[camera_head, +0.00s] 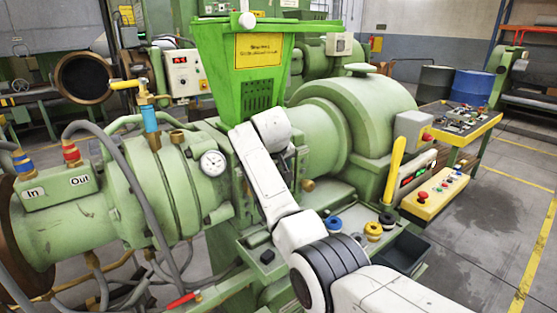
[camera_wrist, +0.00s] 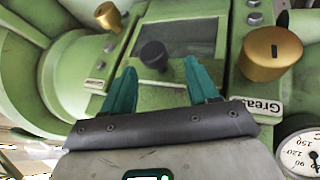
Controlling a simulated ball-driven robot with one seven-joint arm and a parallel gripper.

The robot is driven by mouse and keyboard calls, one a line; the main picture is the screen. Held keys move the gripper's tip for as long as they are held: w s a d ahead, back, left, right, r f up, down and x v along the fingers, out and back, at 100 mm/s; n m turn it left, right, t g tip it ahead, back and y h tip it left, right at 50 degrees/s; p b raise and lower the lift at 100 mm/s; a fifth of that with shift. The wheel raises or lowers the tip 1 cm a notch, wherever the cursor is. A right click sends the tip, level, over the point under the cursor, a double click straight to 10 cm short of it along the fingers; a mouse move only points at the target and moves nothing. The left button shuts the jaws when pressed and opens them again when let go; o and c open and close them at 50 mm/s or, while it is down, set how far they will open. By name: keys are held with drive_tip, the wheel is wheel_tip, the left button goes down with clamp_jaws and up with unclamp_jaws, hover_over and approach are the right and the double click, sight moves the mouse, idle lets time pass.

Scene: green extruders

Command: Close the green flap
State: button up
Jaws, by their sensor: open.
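In the wrist view, a framed rectangular panel (camera_wrist: 195,40) with a dark, glassy face and pale green borders lies ahead of my gripper. A dark round knob (camera_wrist: 153,55) stands at its lower left. I cannot tell for sure whether this panel is the green flap, or whether it is open or shut. My gripper (camera_wrist: 160,75) has two teal fingers spread apart, one on each side of the knob in the picture. Nothing is held; contact with the knob cannot be told. In the head view my white arm hides my gripper.
Brass knobs (camera_wrist: 272,52) and a pressure gauge (camera_wrist: 300,155) sit close by my gripper; the gauge also shows in the head view (camera_head: 213,163). The bright green hopper (camera_head: 240,60) rises behind my arm. Hoses and a yellow valve (camera_head: 138,88) are at left. Open floor lies at right.

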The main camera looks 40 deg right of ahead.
drive_tip(key=v, duration=0.6)
drive_tip(key=shift+s+d+b, duration=0.3)
drive_tip(key=shift+d+b, duration=0.05)
drive_tip(key=shift+b, duration=0.1)
